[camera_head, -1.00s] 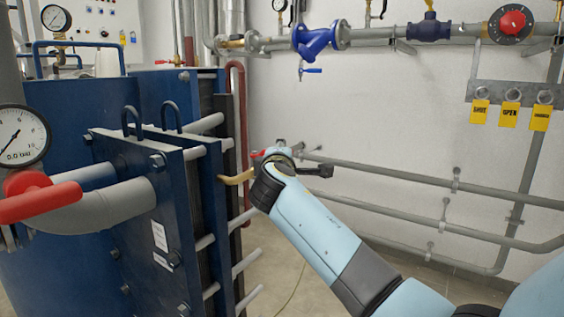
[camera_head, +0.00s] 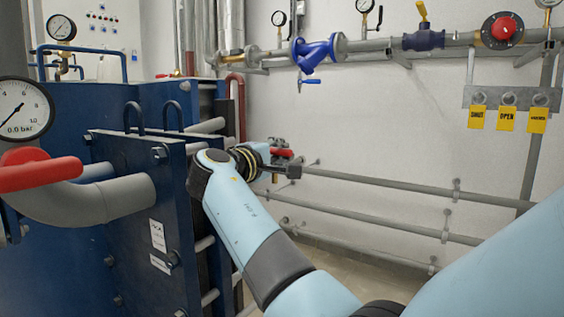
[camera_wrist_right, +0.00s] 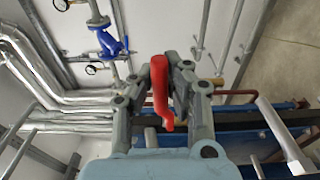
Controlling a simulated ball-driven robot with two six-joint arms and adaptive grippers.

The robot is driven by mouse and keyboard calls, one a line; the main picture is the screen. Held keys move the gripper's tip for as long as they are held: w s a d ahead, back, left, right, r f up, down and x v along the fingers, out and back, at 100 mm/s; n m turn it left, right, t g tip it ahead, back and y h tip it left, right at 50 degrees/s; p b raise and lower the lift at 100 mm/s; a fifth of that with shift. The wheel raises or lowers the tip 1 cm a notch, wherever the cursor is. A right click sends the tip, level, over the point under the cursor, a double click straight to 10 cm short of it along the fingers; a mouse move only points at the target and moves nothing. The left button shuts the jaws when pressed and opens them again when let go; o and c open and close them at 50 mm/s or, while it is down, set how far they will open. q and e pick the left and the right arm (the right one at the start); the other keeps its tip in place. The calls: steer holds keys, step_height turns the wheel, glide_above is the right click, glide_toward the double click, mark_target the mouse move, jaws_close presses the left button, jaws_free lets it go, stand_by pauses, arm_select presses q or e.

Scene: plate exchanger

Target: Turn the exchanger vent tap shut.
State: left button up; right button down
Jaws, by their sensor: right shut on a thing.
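The vent tap's red handle (camera_head: 283,152) shows beyond the blue exchanger's right side in the head view, partly hidden by my wrist. In the right wrist view the red handle (camera_wrist_right: 160,92) lies lengthwise between my fingers. My right gripper (camera_wrist_right: 158,72) is shut on it, with a grey finger on each side. In the head view my right gripper (camera_head: 288,168) is small and mostly hidden behind my wrist. The tap's body is hidden or too small to make out. My left gripper is not in view.
The blue plate exchanger (camera_head: 125,165) stands close to my right forearm. A larger red handle (camera_head: 40,170) and a pressure gauge (camera_head: 22,108) are at the left. Grey pipes (camera_head: 380,186) run along the wall behind my gripper. Yellow tags (camera_head: 507,118) hang at the right.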

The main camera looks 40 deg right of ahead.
steer(key=shift+s+a+f+m+g+h+b, duration=0.1)
steer(key=shift+a+m+g+h+b, duration=0.1)
steer(key=shift+g, duration=0.1)
steer(key=shift+a+f+m+g+h+b, duration=0.1)
steer(key=shift+m+g, duration=0.1)
steer(key=shift+g, duration=0.1)
steer(key=shift+r, duration=0.1)
steer(key=c, duration=1.6)
jaws_free()
steer(key=shift+o, duration=0.2)
